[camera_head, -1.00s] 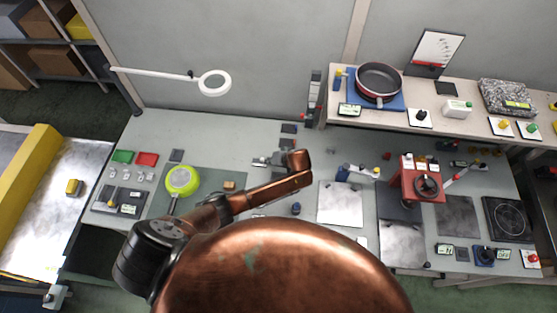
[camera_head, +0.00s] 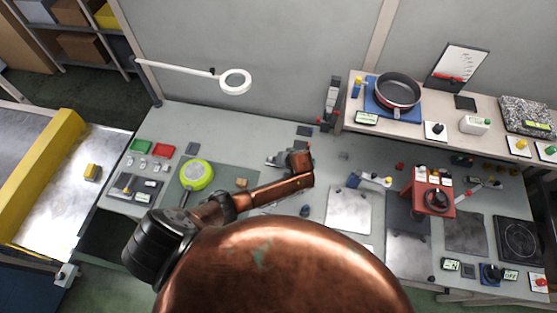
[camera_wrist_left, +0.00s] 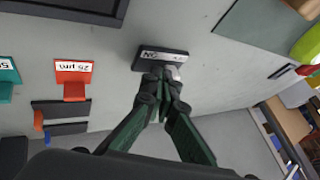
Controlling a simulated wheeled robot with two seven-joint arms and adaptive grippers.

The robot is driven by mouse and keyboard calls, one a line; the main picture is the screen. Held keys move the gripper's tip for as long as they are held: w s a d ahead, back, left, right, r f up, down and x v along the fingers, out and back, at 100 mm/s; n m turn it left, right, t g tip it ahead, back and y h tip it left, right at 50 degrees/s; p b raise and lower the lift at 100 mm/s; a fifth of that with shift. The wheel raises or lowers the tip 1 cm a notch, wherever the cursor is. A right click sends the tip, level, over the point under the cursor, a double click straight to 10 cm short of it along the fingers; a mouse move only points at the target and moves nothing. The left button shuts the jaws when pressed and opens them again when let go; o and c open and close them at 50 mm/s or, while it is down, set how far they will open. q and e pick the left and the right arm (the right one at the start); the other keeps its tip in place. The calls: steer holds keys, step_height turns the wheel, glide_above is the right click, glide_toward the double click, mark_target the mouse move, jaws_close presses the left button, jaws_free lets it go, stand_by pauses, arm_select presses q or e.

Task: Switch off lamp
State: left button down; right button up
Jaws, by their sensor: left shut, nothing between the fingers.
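The lamp (camera_head: 235,81) is a white ring on a long white arm at the back left of the bench in the head view. I cannot tell whether it is lit. My left gripper (camera_head: 276,159) is low over the bench's middle, right of the green pan. In the left wrist view my left gripper (camera_wrist_left: 165,82) is shut and empty. Its tips are at the near edge of a dark switch box (camera_wrist_left: 155,61) with an upside-down "ON" label. They overlap it in the picture; contact is unclear. The fingers partly hide the box. My right gripper is not in view.
The green pan (camera_head: 196,175) lies on a dark mat at left. A red block labelled "25 µm" (camera_wrist_left: 74,72) and a teal block (camera_wrist_left: 8,75) stand near the switch box. A raised shelf (camera_head: 400,132) at back right carries a dark red pan (camera_head: 397,90).

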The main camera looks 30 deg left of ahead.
arm_select(q)
steer(key=d, duration=0.2)
steer(key=w+d, duration=0.1)
steer(key=d, duration=0.1)
steer(key=shift+d, duration=0.1)
steer(key=b+v, duration=0.1)
steer(key=v, duration=0.9)
steer(key=shift+s, duration=0.1)
